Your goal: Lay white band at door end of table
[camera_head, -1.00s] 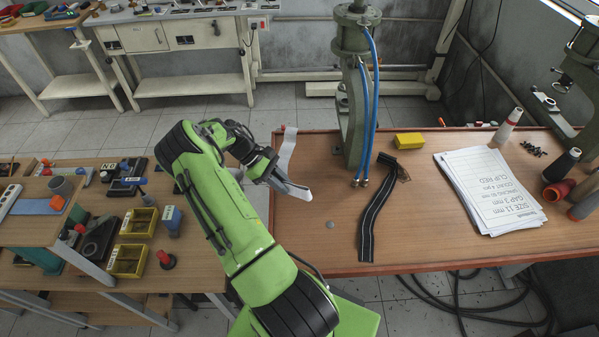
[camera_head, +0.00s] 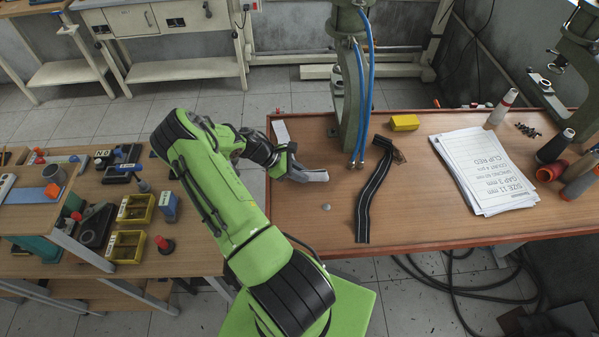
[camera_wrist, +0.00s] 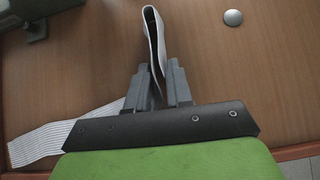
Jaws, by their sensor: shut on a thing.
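The white band shows in the head view (camera_head: 281,133) near the left end of the orange-brown table (camera_head: 300,225), and its other part sticks out of my gripper to the right. My gripper (camera_head: 293,172) is low over that table end. In the wrist view the gripper (camera_wrist: 163,75) is shut on a folded loop of the white band (camera_wrist: 152,25), which stands up between the fingertips. A striped length of the band (camera_wrist: 60,135) lies to the left, at the table's edge. The part of the band behind my gripper is hidden.
A green press with blue hoses (camera_head: 352,100) stands just right of my gripper. A black strap (camera_head: 372,195) lies right of a small metal disc (camera_head: 326,207). A yellow block (camera_head: 404,122) and paper stack (camera_head: 482,172) lie farther right. A side bench with yellow bins (camera_head: 136,208) stands left.

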